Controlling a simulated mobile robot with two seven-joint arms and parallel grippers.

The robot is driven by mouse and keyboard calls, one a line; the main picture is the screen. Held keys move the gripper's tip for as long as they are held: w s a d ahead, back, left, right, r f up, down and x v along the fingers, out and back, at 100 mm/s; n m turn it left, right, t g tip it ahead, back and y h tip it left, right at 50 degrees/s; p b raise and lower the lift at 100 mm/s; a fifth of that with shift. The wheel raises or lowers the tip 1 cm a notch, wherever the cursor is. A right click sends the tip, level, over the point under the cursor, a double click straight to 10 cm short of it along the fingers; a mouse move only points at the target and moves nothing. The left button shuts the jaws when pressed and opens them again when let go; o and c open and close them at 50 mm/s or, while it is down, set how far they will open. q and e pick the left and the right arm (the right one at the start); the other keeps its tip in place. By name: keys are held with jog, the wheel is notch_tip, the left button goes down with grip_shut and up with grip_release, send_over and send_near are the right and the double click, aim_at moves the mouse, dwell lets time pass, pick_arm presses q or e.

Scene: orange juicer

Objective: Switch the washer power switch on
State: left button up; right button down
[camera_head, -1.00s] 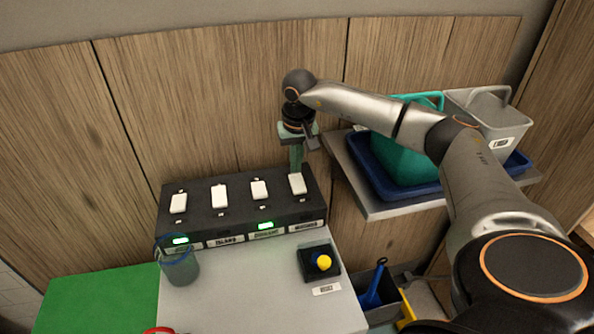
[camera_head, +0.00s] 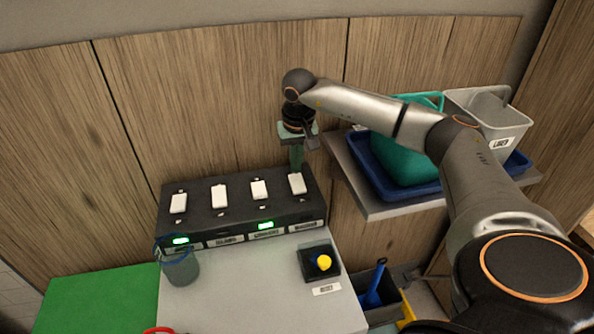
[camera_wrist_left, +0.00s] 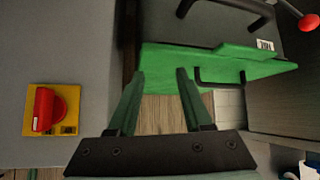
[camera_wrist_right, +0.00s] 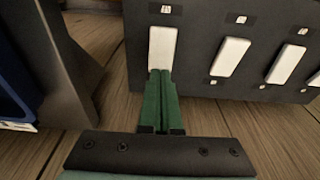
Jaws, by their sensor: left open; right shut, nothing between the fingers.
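A black switch panel (camera_head: 240,214) with a row of several white rocker switches stands at the back of the grey worktop. Green lights glow below the first and third switches from the left; I see none lit below the second and fourth. The labels are too small to read surely, so I cannot tell which is the washer's. My right gripper (camera_head: 297,170) is shut and empty, with its fingertips at the rightmost switch (camera_head: 298,184). In the right wrist view the tips overlap that switch's lower end (camera_wrist_right: 162,45); contact is unclear. My left gripper (camera_wrist_left: 160,74) is open and empty, away from the panel.
A black box with a yellow button (camera_head: 324,262) sits on the worktop (camera_head: 250,300). A clear cup (camera_head: 180,265) stands at the panel's left front. A shelf with a blue tray (camera_head: 400,190) and grey bin (camera_head: 490,125) is to the right. A red knob (camera_wrist_left: 48,108) shows left.

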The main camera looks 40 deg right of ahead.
aim_at(296, 178)
jog(key=shift+f+b, duration=0.55)
jog(key=shift+f, duration=0.45)
dwell(0.7)
jog(key=shift+r, duration=0.1)
notch_tip(296, 178, up, 7)
jog(key=p, duration=0.6)
dwell(0.4)
